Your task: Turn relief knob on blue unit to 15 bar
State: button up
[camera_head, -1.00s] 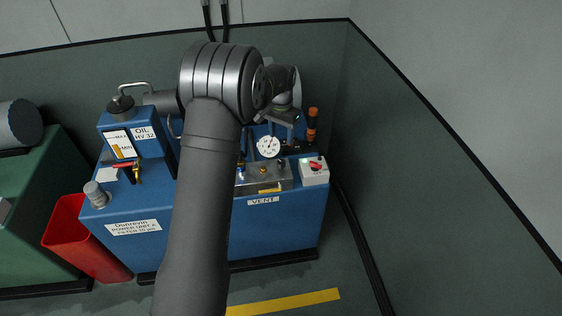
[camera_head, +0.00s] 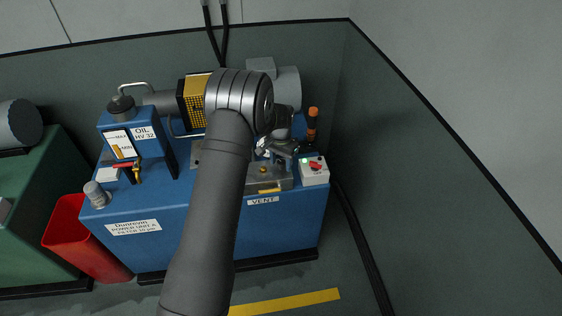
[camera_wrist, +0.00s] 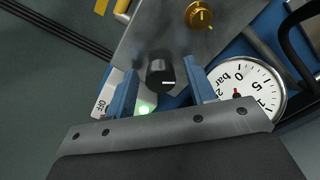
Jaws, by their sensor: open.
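The blue unit (camera_head: 215,228) stands on the floor, with a grey metal block (camera_head: 270,182) on top at its front right. In the wrist view, a black knob (camera_wrist: 160,73) with a white mark sits on that block (camera_wrist: 150,35). My gripper (camera_wrist: 161,68) is open, with one blue finger on each side of the knob; contact cannot be told. A brass knob (camera_wrist: 202,15) lies beyond it. No label shows which is the relief knob. The bar gauge (camera_wrist: 250,95) is partly visible beside the right finger; its reading is unclear. In the head view, my gripper (camera_head: 278,150) largely hides the gauge.
A white switch box (camera_head: 314,172) with a green light and red control is right of the block. An orange-topped post (camera_head: 312,122) stands behind it. A red bin (camera_head: 80,240) is at left. A black hose (camera_head: 355,235) runs along the right side.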

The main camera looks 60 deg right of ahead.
aim_at(281, 162)
jog(key=shift+c, duration=0.4)
jog(key=c, duration=0.9)
jog(key=shift+n, duration=2.3)
jog(key=o, duration=1)
jog(key=shift+r, duration=0.15)
notch_tip(281, 162, up, 17)
jog(key=shift+r, duration=0.15)
